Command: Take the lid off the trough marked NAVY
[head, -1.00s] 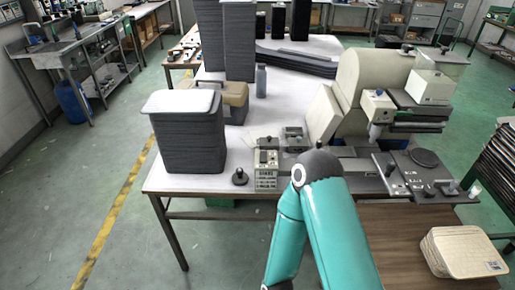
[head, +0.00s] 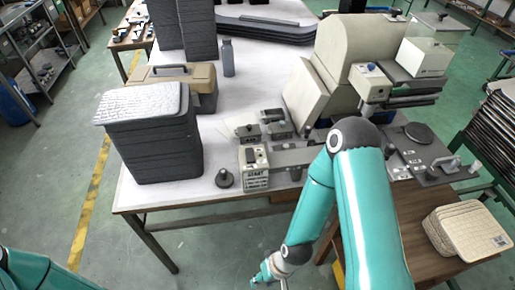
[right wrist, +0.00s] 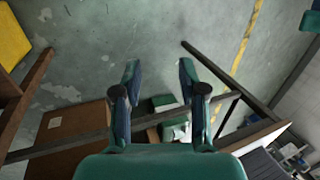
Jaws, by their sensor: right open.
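No trough with a readable NAVY mark shows in either view, and I cannot make out its lid. In the right wrist view, green box-like things (right wrist: 163,103) with a pale patch lie beyond my fingers, partly hidden by them; no marking is legible. My right gripper (right wrist: 160,72) is open and empty, its two fingers spread over the green floor. In the head view my right arm hangs in front of the table, with its wrist at the bottom edge. Only a link of my left arm shows at the lower left; its gripper is out of view.
The white-topped table (head: 225,130) carries a stack of dark trays (head: 160,150), a tan case (head: 200,88), a small control box (head: 254,170) and a large cream machine (head: 345,55). A wooden surface with a cream stack (head: 468,228) is at right.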

